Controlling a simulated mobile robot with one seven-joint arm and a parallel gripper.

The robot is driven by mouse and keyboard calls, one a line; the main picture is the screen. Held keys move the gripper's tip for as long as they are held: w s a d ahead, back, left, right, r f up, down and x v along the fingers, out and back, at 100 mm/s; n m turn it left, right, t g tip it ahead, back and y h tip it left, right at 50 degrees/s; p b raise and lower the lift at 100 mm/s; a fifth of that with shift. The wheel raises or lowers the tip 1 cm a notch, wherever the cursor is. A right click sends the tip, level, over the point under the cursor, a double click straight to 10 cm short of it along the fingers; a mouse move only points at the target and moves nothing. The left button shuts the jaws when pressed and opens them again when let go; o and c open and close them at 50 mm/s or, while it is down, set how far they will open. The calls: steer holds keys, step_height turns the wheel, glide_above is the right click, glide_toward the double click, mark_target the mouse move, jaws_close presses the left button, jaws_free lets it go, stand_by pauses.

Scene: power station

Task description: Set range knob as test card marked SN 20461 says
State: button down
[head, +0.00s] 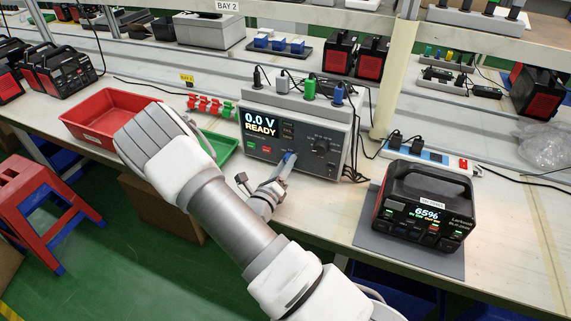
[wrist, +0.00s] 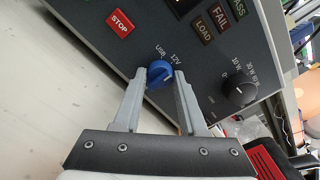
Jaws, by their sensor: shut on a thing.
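The grey tester (head: 290,127) stands on the bench, its screen reading 0.0 V READY. A blue knob (wrist: 158,77) on its panel has the marks USB and 12V around it; its exact setting is hard to tell. My gripper (wrist: 160,82) is shut on the blue knob, one finger on each side; in the head view my gripper (head: 286,163) is at the panel's lower middle. A black knob (wrist: 240,91) with watt marks sits to its right. A power station (head: 425,207) showing 65% carries a small white label, too small to read. No readable test card is visible.
A red tray (head: 92,120) and a green tray (head: 224,145) lie left of the tester, partly behind my arm. A power strip (head: 418,152) with plugs and cables lies to the right. The STOP button (wrist: 120,23) is near the blue knob.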

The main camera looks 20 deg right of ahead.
steer(key=shift+c, duration=2.3)
jaws_free()
steer(key=shift+s, duration=0.1)
steer(key=p+v, duration=0.1)
steer(key=v, duration=1.6)
steer(key=shift+s+a+r, duration=0.1)
steer(key=shift+a+r, duration=0.05)
